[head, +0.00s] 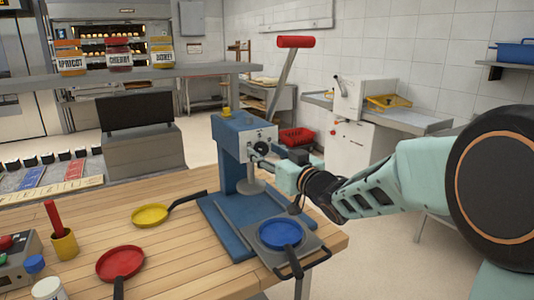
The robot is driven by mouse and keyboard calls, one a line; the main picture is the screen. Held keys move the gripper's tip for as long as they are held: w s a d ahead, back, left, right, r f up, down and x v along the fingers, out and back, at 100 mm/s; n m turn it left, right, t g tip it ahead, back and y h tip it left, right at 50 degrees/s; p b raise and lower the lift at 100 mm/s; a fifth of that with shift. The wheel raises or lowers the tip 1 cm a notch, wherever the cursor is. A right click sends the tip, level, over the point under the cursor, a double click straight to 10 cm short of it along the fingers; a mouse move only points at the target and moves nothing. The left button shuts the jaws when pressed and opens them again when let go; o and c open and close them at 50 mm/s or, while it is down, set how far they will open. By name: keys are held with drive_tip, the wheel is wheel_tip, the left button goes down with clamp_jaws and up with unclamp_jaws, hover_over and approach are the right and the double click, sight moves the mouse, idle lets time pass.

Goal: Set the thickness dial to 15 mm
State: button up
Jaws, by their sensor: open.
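A blue press (227,140) with a long red-handled lever stands on the wooden table. On its upper front is a pale dial plate (264,135) with a dark round knob (261,147), which looks like the thickness dial. Its marks are too small to read, so its setting cannot be told. My gripper (263,160) is open, reaching in from the right with its fingers at the front of the press, just below the knob. Whether they touch the knob cannot be told. The gripper body hides part of the press's lower front.
A blue pan (281,234) sits on the press's front plate. A yellow pan (150,214), a red pan (120,262) and a yellow cup (64,246) stand on the table. A shelf with labelled jars (117,53) runs behind. A white machine (361,105) stands at back right.

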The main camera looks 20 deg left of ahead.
drive_tip(key=c, duration=1.1)
drive_tip(key=shift+c, duration=0.2)
drive_tip(key=shift+m+p, duration=0.35)
drive_tip(key=shift+m, duration=0.05)
drive_tip(key=shift+r+m+p, duration=0.15)
drive_tip(key=shift+m+p, duration=0.6)
drive_tip(key=shift+m, duration=0.25)
drive_tip(key=m+p, duration=0.2)
drive_tip(key=m, duration=0.1)
drive_tip(key=shift+m+p, duration=0.3)
drive_tip(key=shift+m, duration=0.1)
drive_tip(key=m+p, duration=0.3)
drive_tip(key=m, duration=0.2)
drive_tip(key=shift+m, duration=0.3)
drive_tip(key=shift+f, duration=0.2)
